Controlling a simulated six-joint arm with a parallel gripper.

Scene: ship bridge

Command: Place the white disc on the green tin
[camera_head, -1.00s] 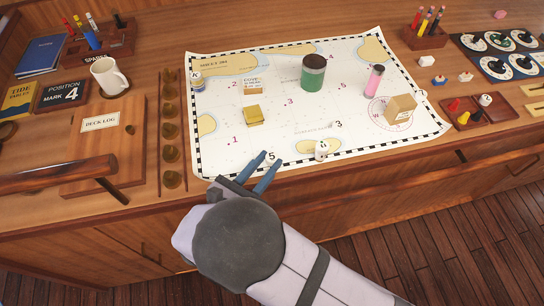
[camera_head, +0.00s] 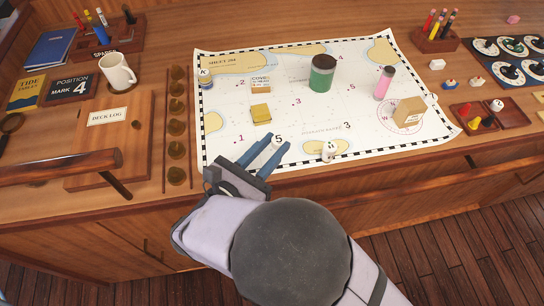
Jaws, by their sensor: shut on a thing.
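The white disc (camera_head: 278,139), marked 5, is between the blue fingertips of my gripper (camera_head: 276,145). My gripper is shut on it at the chart's near edge, left of centre. Whether the disc is clear of the chart is hard to tell. The green tin (camera_head: 322,78) is a green cylinder with a dark brown top. It stands upright on the chart, farther back and to the right of my gripper. Its top looks bare.
A yellow block (camera_head: 261,114) and a small labelled block (camera_head: 260,84) stand left of the tin. A pink cylinder (camera_head: 384,83) and a tan box (camera_head: 408,112) are on its right. A small white piece (camera_head: 329,151) lies right of my gripper. Open chart lies between.

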